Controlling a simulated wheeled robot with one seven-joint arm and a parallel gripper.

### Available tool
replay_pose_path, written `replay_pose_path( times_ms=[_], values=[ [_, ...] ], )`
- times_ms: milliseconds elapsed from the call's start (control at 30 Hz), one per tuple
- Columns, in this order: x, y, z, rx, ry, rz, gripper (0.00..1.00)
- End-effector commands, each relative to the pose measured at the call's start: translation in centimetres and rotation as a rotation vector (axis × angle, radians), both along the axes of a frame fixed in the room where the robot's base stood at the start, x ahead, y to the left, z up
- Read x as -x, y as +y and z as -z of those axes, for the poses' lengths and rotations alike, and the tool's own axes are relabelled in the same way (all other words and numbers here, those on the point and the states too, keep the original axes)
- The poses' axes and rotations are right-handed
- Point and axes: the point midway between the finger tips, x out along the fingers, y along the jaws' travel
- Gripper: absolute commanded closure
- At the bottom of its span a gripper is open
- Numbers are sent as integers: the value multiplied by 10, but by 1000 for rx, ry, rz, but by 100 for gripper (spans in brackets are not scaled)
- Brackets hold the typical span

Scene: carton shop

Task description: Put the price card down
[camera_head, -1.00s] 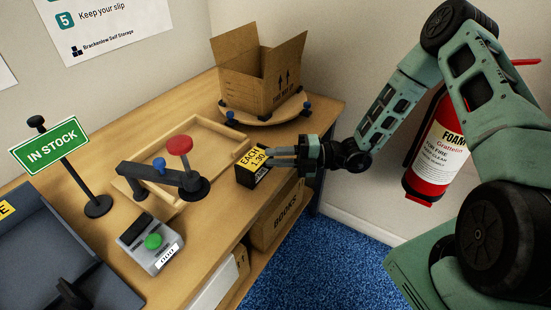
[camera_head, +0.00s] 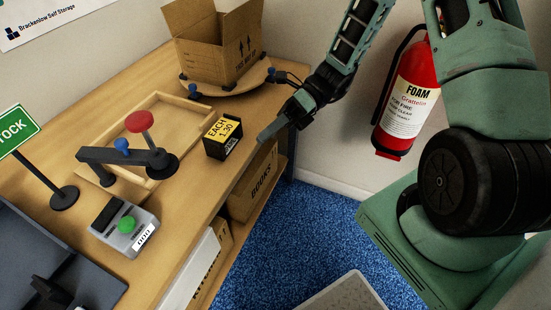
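The price card (camera_head: 222,137) is a small black block with a yellow "EACH 1.30" face. It stands upright on the wooden bench top (camera_head: 190,185), close to the right edge and right of the shallow wooden tray. My gripper (camera_head: 265,134) is just right of the card, with a visible gap between them. Its fingers point left and down and overlap in this view, so their opening is hidden. Nothing shows held in it.
A grey device with a green button (camera_head: 124,222) is nearer. An open carton (camera_head: 217,45) stands behind. A fire extinguisher (camera_head: 408,95) hangs on the right wall.

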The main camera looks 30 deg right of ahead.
Motion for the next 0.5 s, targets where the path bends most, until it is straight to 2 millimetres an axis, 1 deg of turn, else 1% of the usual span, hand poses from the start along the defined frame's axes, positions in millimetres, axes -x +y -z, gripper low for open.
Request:
replay_pose_path(
  times_ms=[33,100,167,200,267,300,367,400,500],
  values=[
    [18,20,-13,55,-145,-166,77],
    [43,39,-24,106,-354,-395,77],
    [65,50,-32,131,-534,-599,77],
    [78,56,-38,139,-653,-737,77],
    [96,63,-45,138,-832,-948,77],
    [108,67,-51,128,-950,-1092,77],
    [123,70,-58,103,-1126,-1308,77],
    [132,72,-64,77,-1240,-1453,77],
    [149,76,-77,-8,-1497,-1793,77]
  ],
)
